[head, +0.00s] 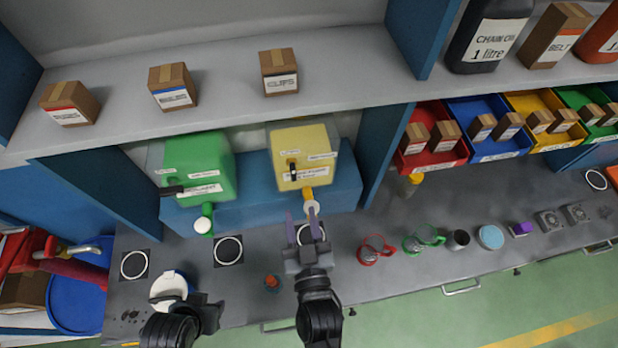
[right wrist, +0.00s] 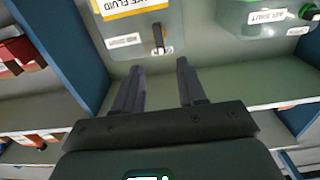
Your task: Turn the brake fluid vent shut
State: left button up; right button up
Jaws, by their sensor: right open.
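The yellow brake fluid tank (head: 316,147) stands on a blue block under the shelf. Its black vent lever (head: 292,172) points up and down the front face, beside a white label. In the right wrist view the tank (right wrist: 125,28) is at the top, and the lever (right wrist: 158,40) stands upright just beyond the fingertips. My right gripper (head: 301,214) is open and empty, below and in front of the tank, apart from the lever. My left gripper (head: 212,316) is low at the front of the bench; its jaw opening is not clear.
A green tank (head: 205,160) with a black lever (head: 172,190) stands left of the yellow one. The yellow tank's spout (head: 310,200) projects near my right fingers. A white-lidded container (head: 168,285) is by my left gripper. Red (head: 374,250) and green jugs (head: 424,239) stand to the right.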

aim_at(294, 175)
jog(key=w, duration=0.3)
jog(key=w+p, duration=0.1)
jog(key=w, duration=0.2)
jog(key=w+p, duration=0.1)
jog(key=w, duration=0.2)
jog(key=shift+w+a+r, duration=0.15)
jog(key=shift+a, duration=0.2)
jog(key=shift+w, duration=0.65)
